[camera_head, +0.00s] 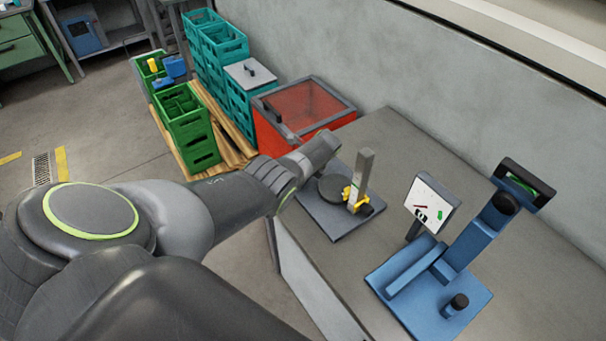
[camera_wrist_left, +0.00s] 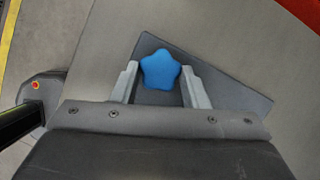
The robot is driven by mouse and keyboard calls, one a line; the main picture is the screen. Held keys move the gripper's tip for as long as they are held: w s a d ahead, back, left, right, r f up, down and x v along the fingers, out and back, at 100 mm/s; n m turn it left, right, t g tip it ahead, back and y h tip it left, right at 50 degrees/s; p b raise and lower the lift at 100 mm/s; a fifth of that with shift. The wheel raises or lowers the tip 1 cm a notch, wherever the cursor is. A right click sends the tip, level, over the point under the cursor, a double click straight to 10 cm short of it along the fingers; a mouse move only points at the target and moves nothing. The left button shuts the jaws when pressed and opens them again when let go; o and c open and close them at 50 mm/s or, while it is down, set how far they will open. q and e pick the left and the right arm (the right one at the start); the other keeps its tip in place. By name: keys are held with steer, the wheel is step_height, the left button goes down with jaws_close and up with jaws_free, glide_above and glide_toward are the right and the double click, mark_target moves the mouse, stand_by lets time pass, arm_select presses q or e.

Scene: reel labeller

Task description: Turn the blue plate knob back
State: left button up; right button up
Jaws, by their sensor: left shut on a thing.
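The blue knob (camera_wrist_left: 160,68), star-shaped, shows in the left wrist view over a dark grey base plate (camera_wrist_left: 236,92). My left gripper (camera_wrist_left: 160,78) has one finger on each side of the knob and is shut on it. In the head view the base plate (camera_head: 340,228) lies on the bench and carries a dark round disc (camera_head: 332,188), a grey upright post (camera_head: 362,178) and a yellow piece (camera_head: 350,197). My left arm reaches in from the left to the plate's far side; the knob and fingertips are hidden there. My right gripper is not in view.
A blue stand (camera_head: 410,275) with a tilted white panel (camera_head: 430,203) and a black-capped knob (camera_head: 457,303) stands at the right of the bench (camera_head: 385,130). A red box (camera_head: 300,108) stands behind, beside teal crates (camera_head: 222,45) and a green crate (camera_head: 187,128) on the floor.

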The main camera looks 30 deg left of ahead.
arm_select(q)
steer(key=shift+w, duration=0.1)
steer(key=o, duration=1)
steer(key=shift+r, duration=0.2)
steer(key=shift+v, duration=1.3)
steer(key=b+v, duration=0.1)
steer(key=v, duration=1.3)
steer(key=shift+d+r, duration=0.2)
steer(key=shift+d, duration=0.05)
